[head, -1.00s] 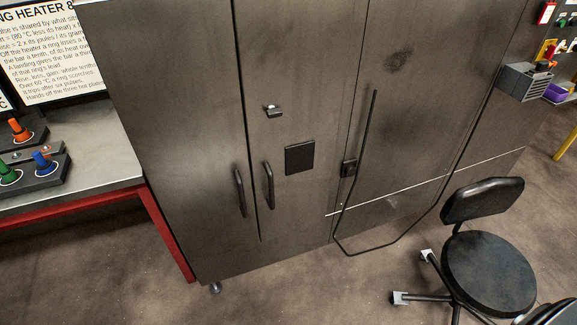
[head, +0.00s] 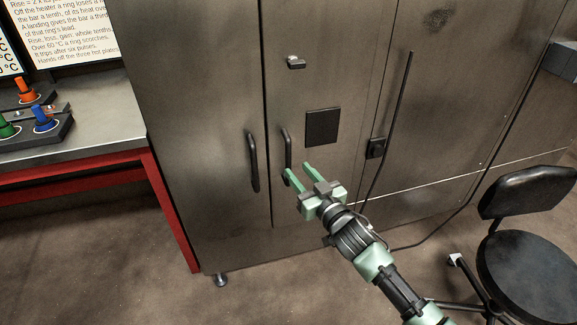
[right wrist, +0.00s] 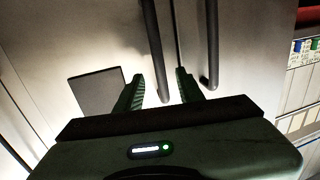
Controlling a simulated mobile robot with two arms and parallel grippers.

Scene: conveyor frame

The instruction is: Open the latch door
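A grey metal cabinet has two narrow doors side by side. The left door (head: 200,120) has a black bar handle (head: 253,162). The right door (head: 340,60) has a black bar handle (head: 286,155), a small metal latch (head: 295,62) high up and a dark square plate (head: 322,126). My right gripper (head: 299,172) is open and empty, its green fingers pointing at the lower end of the right door's handle. In the right wrist view, that handle (right wrist: 153,45) shows between the fingertips (right wrist: 160,80); contact is not clear. Both doors look closed. My left gripper is not in view.
A red-framed bench (head: 105,140) with colored knobs stands at left. A black stool (head: 525,255) stands at right, near my right arm. A black box (head: 376,148) with a cable sits right of the dark plate.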

